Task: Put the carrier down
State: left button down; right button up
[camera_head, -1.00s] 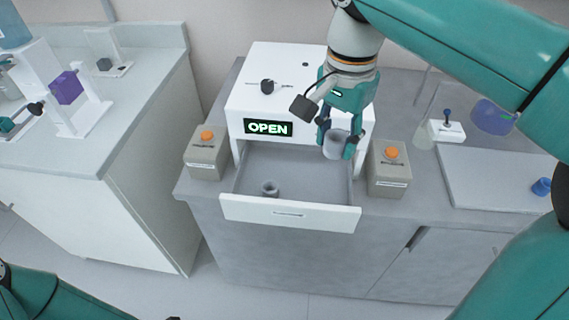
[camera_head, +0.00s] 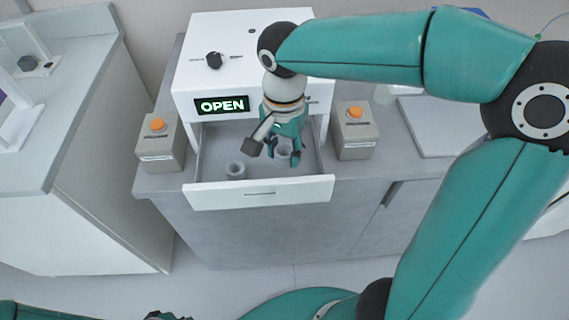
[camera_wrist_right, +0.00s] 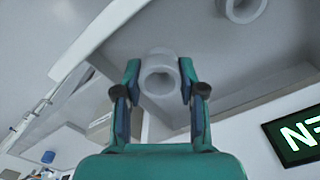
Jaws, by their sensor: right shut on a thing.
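The carrier (camera_head: 284,158) is a grey hollow cylinder inside the open drawer, at its right side. My right gripper (camera_head: 285,150) reaches down into the drawer and is shut on it. In the right wrist view the carrier (camera_wrist_right: 160,76) is between the two fingers (camera_wrist_right: 160,92) with its round opening showing. I cannot tell whether its base touches the drawer floor. The drawer (camera_head: 258,194) is pulled out below a white machine with a lit OPEN sign (camera_head: 222,105). Only a dark bit at the bottom edge, perhaps my left gripper (camera_head: 168,316), shows of that hand.
A second grey cylinder (camera_head: 236,171) stands in the drawer to the left of the carrier. Grey boxes with orange buttons stand left (camera_head: 160,148) and right (camera_head: 355,135) of the drawer. The machine's front (camera_head: 185,80) rises close behind my gripper.

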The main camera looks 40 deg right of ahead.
aim_at(284, 174)
jog(key=shift+f, duration=2.4)
jog(key=o, duration=0.7)
jog(key=shift+f+b, duration=0.15)
jog(key=shift+b, duration=0.15)
jog(key=o, duration=0.4)
jog(key=shift+r, duration=0.35)
notch_tip(284, 174, up, 12)
jog(key=shift+f+p, duration=0.2)
jog(key=shift+p, duration=0.55)
